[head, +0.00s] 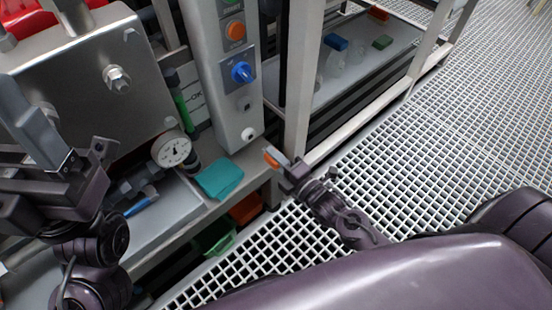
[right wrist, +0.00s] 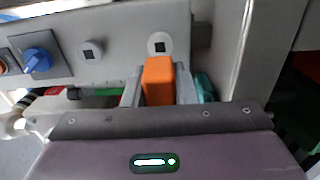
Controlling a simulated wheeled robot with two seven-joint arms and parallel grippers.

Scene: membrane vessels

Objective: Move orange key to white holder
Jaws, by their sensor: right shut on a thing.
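My right gripper (head: 279,160) is shut on the orange key (right wrist: 158,82); the key's orange block also shows between the fingers in the head view (head: 271,160). The white holder (head: 249,134), a round white piece with a dark square opening, is at the lower end of the grey control panel. In the right wrist view the holder (right wrist: 159,44) appears just beyond the key, and the two look apart. The key's far end is hidden. My left gripper (head: 62,160) is at the left of the head view, in front of the metal box; its fingertips are unclear.
The panel (head: 225,75) carries a blue knob (head: 241,72), an orange button (head: 235,29) and a grey square socket (head: 246,104). A pressure gauge (head: 173,150) and a teal cloth-like piece (head: 220,178) are left of the panel. A frame post (head: 299,80) stands close on the right.

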